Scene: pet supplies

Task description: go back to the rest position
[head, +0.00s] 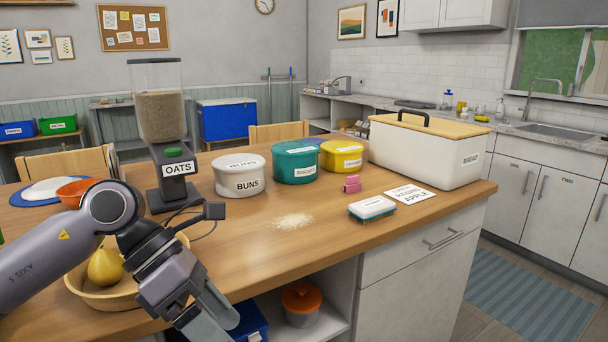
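My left arm comes in from the left, over the near left part of the wooden counter. My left gripper (217,322) points down and to the right at the counter's front edge, beside the wooden bowl (88,293) with a yellow pear (105,267). Its fingers are seen at a slant near the bottom of the picture, so I cannot tell whether they are apart or closed. I see nothing held in them. The arm hides part of the bowl. My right gripper is not in view.
The buns tub (239,176), teal tub (296,163), yellow tub (342,155) and bread box (425,152) line the back. Spilled flakes (293,221), a sponge (372,208) and a pink clip (352,184) lie on the counter.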

